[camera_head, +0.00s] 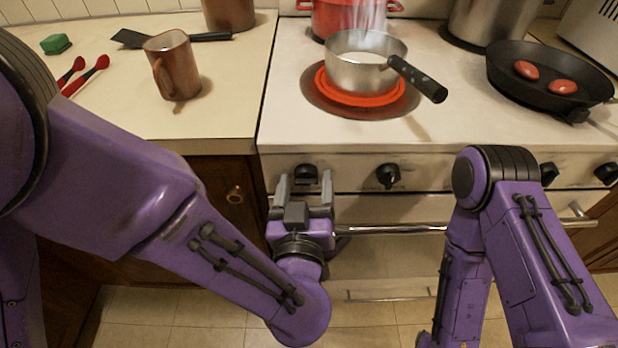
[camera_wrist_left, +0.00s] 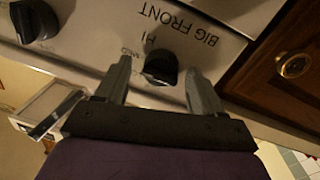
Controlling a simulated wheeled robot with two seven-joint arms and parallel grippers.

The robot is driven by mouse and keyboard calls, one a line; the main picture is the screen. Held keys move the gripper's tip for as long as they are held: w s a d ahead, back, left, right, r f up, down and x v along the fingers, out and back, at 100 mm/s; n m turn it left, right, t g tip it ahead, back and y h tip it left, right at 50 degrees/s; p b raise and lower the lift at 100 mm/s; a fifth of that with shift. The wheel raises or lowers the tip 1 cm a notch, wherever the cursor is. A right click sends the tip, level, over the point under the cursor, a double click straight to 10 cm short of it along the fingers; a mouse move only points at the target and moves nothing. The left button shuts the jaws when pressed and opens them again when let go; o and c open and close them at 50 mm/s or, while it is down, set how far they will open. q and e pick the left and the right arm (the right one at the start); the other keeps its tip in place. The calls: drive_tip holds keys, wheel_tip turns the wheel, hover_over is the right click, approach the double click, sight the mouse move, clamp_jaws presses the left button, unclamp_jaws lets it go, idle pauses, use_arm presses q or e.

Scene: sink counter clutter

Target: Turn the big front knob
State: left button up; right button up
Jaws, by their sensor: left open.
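The big front knob (camera_head: 306,175) is black and sits at the left end of the stove's front panel. In the left wrist view the knob (camera_wrist_left: 160,67) lies between the two finger tips, below the printed words "BIG FRONT". My left gripper (camera_head: 305,178) is open, with one finger on each side of the knob. I cannot tell whether either finger touches it. My right arm (camera_head: 490,200) shows at the right of the head view; its gripper is not visible.
A second knob (camera_head: 389,176) sits to the right on the panel, with the oven handle (camera_head: 390,229) below. A saucepan (camera_head: 358,72) stands on a glowing red burner (camera_head: 360,100). A frying pan (camera_head: 545,90) is at the right. A mug (camera_head: 172,65) stands on the left counter.

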use_arm(q)
drive_tip(key=shift+s, duration=0.1)
drive_tip(key=c, duration=1)
drive_tip(key=shift+n, duration=0.3)
drive_tip(key=n+b, duration=0.1)
drive_tip(key=n, duration=0.2)
drive_tip(key=shift+f+n+b, duration=0.2)
drive_tip(key=shift+n+b, duration=0.1)
drive_tip(key=shift+b, duration=0.05)
drive_tip(key=n+b, duration=0.2)
drive_tip(key=n, duration=0.2)
drive_tip(key=shift+f+n+t, duration=0.1)
drive_tip(key=shift+n+t, duration=0.2)
drive_tip(key=shift+n, duration=0.1)
drive_tip(key=n+b, duration=0.3)
drive_tip(key=n, duration=0.2)
drive_tip(key=shift+f+n+y, duration=0.1)
drive_tip(key=shift+n+y, duration=0.2)
drive_tip(key=shift+y, duration=0.1)
drive_tip(key=shift+n+b, duration=1.15)
drive_tip(key=shift+n, duration=0.85)
